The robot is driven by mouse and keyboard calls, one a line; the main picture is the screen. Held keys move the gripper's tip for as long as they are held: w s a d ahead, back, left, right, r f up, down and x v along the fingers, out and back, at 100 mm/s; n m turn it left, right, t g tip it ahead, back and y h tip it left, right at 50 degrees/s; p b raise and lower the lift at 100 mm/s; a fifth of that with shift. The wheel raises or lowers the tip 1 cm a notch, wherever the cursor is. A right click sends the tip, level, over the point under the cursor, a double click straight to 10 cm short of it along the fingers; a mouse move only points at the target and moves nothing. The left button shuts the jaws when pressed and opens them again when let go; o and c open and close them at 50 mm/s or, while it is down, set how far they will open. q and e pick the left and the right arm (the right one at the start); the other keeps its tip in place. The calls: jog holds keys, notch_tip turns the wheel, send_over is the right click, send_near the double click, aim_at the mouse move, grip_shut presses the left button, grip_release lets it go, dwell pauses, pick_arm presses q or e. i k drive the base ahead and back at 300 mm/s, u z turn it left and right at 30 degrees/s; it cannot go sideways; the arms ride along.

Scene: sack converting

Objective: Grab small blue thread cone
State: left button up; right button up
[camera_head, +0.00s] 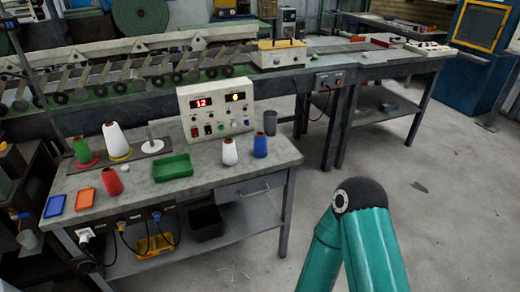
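The small blue thread cone (260,147) stands upright on the right part of the grey workbench top (208,178), near its right edge. A small white thread cone (230,152) stands just left of it, with a narrow gap between them. A dark grey cup (270,123) stands close behind the blue cone. Neither of my grippers shows in the head view. Only a teal link of my own arm is seen at the lower right, apart from the bench.
A control box (216,109) stands behind the cones. A green tray (173,167), a red cone (112,181), green (82,149) and large white (116,141) cones, and blue (54,206) and orange (85,199) trays are on the left. Floor (420,165) right of the bench is clear.

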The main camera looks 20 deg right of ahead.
aim_at(260, 150)
jog(key=z, duration=1)
jog(key=i, duration=0.15)
jog(key=u, duration=2.8)
jog(key=k, duration=1.35)
jog(key=z, duration=1.35)
jog(key=i, duration=1.7)
